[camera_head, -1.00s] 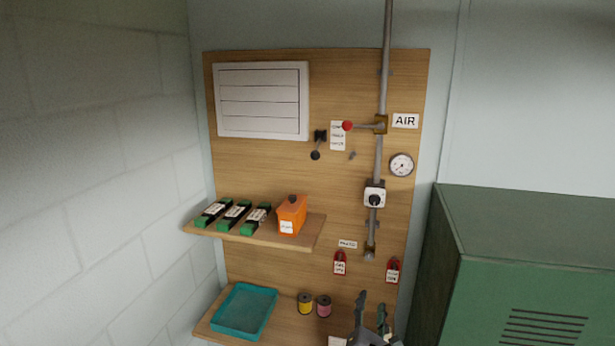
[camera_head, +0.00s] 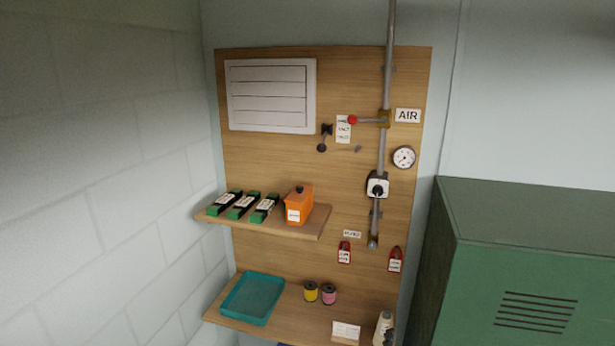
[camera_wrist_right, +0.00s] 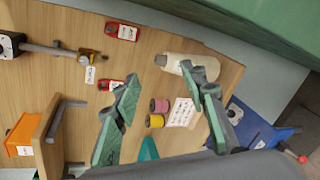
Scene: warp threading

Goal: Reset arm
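My right gripper (camera_wrist_right: 158,76) is open in the right wrist view. Its two green-padded fingers are well apart with nothing held between them. The cone is partly hidden behind one finger. In the head view no gripper shows. My left gripper is in neither view.
The head view shows a shelf (camera_head: 262,231) with an orange container (camera_head: 299,207) and several green-ended boxes. A green cabinet (camera_head: 530,240) stands at right.

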